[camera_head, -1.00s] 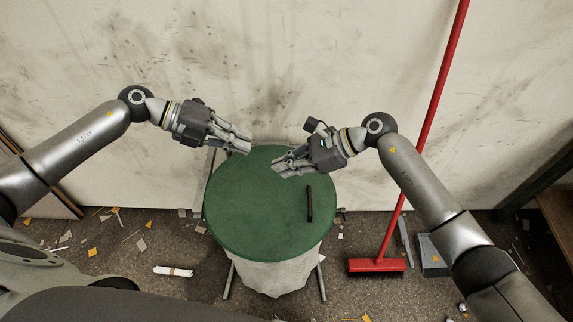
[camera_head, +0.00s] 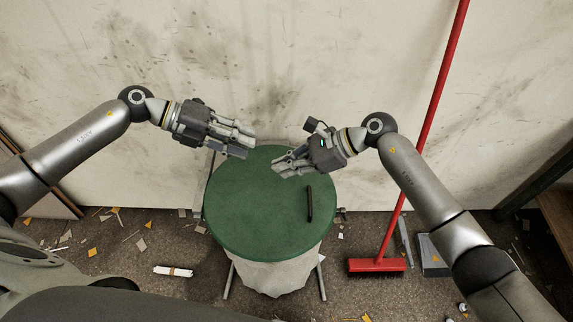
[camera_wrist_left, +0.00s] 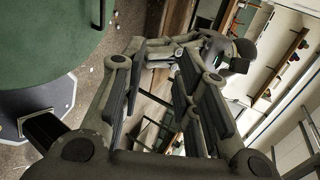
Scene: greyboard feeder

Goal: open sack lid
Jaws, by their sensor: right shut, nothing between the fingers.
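The sack lid (camera_head: 262,212) is a round green disc lying flat on top of the sack, with a black bar handle (camera_head: 309,204) on its right part. The pale sack (camera_head: 275,276) hangs beneath it on a stand. My left gripper (camera_head: 248,142) is open and empty, just beyond the lid's far left edge. In the left wrist view its fingers (camera_wrist_left: 160,95) are spread apart, and the lid (camera_wrist_left: 40,40) with its handle (camera_wrist_left: 101,12) shows at the upper left. My right gripper (camera_head: 279,168) is shut and empty over the far part of the lid, apart from the handle.
A red broom (camera_head: 378,264) leans on the stained wall right of the sack. A dustpan (camera_head: 432,256) lies beside it. A white roll (camera_head: 173,271) and scattered scraps lie on the floor. The wall stands close behind both grippers.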

